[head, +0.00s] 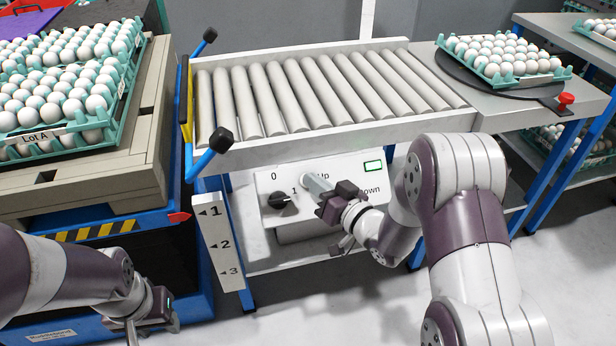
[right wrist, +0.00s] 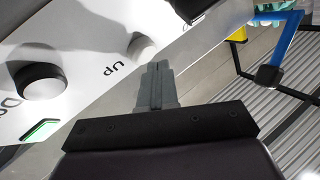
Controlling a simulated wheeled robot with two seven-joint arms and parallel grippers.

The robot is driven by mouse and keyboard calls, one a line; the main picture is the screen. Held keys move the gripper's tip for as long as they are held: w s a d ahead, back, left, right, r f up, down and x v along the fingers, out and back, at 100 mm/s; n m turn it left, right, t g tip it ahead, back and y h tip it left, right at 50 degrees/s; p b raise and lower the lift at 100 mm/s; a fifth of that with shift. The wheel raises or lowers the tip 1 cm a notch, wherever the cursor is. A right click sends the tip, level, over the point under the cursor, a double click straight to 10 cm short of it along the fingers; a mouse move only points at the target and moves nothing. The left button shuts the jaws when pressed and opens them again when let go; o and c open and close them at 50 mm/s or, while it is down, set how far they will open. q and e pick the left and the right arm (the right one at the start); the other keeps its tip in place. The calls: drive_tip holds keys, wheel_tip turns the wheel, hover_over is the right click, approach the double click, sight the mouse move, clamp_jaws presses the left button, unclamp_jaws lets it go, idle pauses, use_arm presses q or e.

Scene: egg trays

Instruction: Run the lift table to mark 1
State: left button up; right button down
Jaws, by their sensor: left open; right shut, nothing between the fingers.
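The blue lift table (head: 195,290) stands at the left with egg trays on a pallet. Its red pointer (head: 179,217) appears about level with mark 1 on the white scale post (head: 231,268). The control panel (head: 270,183) has a black knob (head: 281,201) that seems turned toward 1. My right gripper (head: 312,182) is shut and empty, its tips at the Up button. In the right wrist view the white Up button (right wrist: 142,46) is just beyond the fingertips; I cannot tell if they touch. The Down button (right wrist: 42,84) is beside it. My left gripper (head: 140,322) is open, low at the left.
A roller conveyor (head: 330,52) runs behind the panel, with blue bars with black ends (head: 221,140) at its left end. An egg tray (head: 512,80) sits on a dark turntable at the right, near a red button (head: 566,98). A green indicator (head: 373,166) is on the panel.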

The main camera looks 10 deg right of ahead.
drive_tip(key=shift+s+r, duration=0.15)
drive_tip(key=shift+s, duration=0.1)
drive_tip(key=s+r+p, duration=0.1)
drive_tip(key=s+p, duration=0.1)
drive_tip(key=s+r+p, duration=0.1)
drive_tip(key=r, duration=0.1)
drive_tip(key=shift+s+r+p, duration=0.2)
drive_tip(key=shift+s+p, duration=0.15)
drive_tip(key=shift+p, duration=0.05)
idle(0.7)
